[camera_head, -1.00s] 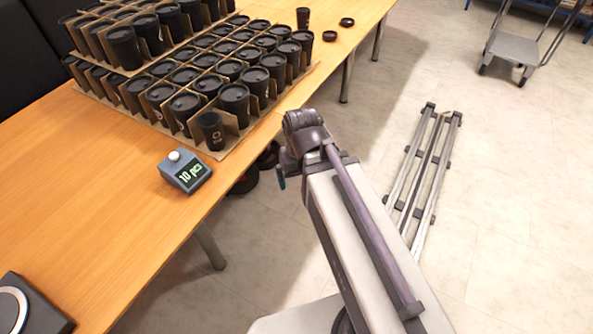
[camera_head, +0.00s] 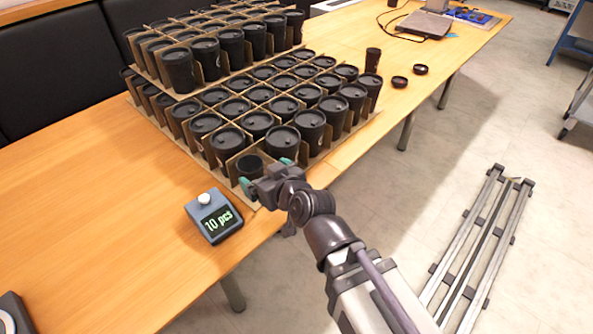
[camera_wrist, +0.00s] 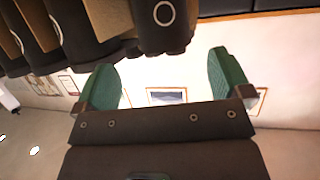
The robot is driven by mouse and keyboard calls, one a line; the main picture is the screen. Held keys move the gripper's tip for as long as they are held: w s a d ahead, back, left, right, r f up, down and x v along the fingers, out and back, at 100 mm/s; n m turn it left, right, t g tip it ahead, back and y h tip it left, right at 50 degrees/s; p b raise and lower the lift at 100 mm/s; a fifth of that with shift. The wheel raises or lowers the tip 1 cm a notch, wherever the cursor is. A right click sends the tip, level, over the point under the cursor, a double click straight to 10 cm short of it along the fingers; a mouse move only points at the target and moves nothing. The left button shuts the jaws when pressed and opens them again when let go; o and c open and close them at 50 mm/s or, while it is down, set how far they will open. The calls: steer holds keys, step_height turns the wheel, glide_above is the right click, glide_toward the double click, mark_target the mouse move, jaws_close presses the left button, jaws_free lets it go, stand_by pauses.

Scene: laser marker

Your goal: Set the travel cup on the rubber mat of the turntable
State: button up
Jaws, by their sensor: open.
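The travel cup (camera_head: 250,167), black and without a lid, stands upright at the near corner of the lower cardboard tray. My gripper (camera_head: 267,174) is open at that corner, its green fingertips close to the cup on either side; I cannot tell whether they touch it. In the wrist view my gripper (camera_wrist: 166,76) has its green fingers wide apart, and a dark cup with a pale ring mark (camera_wrist: 165,25) shows above the gap between them. A dark device, apparently the turntable (camera_head: 12,312), is cut off at the lower left; its mat is barely visible.
Lidded black cups stand close around in the cardboard dividers (camera_head: 312,157), with a second stacked layer behind. A grey counter box (camera_head: 214,217) reading "10 pcs" sits just left of my gripper. The wooden table (camera_head: 110,215) is clear toward the turntable.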

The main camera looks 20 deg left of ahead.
mark_target(245, 163)
steer(key=shift+s+b+x, duration=0.25)
steer(key=shift+b+x, duration=0.2)
steer(key=shift+x, duration=0.9)
steer(key=b+x, duration=0.1)
steer(key=x, duration=0.4)
steer(key=shift+a+f+b, duration=0.1)
steer(key=shift+a+b, duration=0.05)
steer(key=shift+b, duration=0.25)
steer(key=shift+c, duration=0.3)
steer(key=c, duration=0.6)
